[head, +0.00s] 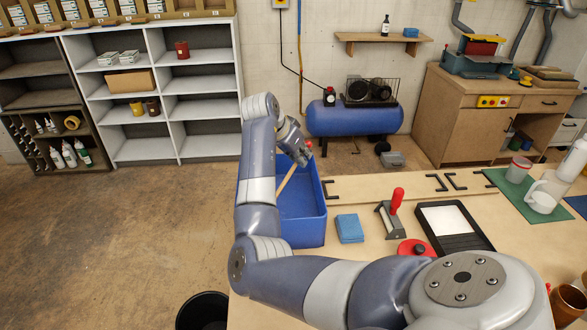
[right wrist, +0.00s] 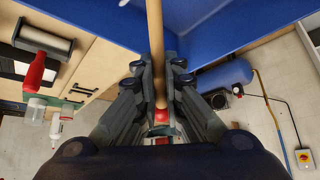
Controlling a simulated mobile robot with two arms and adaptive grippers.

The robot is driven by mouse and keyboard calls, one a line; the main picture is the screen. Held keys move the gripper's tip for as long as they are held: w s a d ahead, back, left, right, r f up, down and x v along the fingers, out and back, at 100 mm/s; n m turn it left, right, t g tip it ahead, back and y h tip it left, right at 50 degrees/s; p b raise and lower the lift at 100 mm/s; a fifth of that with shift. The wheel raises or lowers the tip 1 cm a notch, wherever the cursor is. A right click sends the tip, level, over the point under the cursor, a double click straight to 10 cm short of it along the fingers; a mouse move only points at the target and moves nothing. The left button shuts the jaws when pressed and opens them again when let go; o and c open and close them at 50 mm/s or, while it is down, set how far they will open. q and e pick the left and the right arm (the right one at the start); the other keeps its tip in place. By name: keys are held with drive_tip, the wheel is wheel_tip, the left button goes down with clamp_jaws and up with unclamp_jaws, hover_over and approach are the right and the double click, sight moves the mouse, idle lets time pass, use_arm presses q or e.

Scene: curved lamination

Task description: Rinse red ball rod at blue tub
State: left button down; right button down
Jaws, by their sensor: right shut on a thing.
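The blue tub (head: 312,232) stands at the left end of the workbench, open at the top. My right gripper (head: 300,158) is above the tub's far part, shut on the red ball rod (head: 286,181). The rod is pale wood and slants down to the lower left into the tub's opening. A small red end shows by the gripper. In the right wrist view the rod (right wrist: 155,45) runs between the fingers (right wrist: 160,85), with the tub (right wrist: 205,55) behind it. The rod's far tip is not clear. My left gripper is not in view.
Right of the tub are a blue sponge (head: 349,228), a red-handled tool (head: 394,210), a black tray (head: 452,228) and a red disc (head: 415,250). Dark brackets (head: 448,181) lie on the bench. A blue compressor (head: 355,118) stands behind. A black bin (head: 203,312) is on the floor.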

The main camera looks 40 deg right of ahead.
drive_tip(key=shift+r+p, duration=3.35)
drive_tip(key=shift+r, duration=0.45)
wheel_tip(320, 180, up, 4)
drive_tip(key=p, duration=0.4)
drive_tip(key=shift+a+f, duration=0.1)
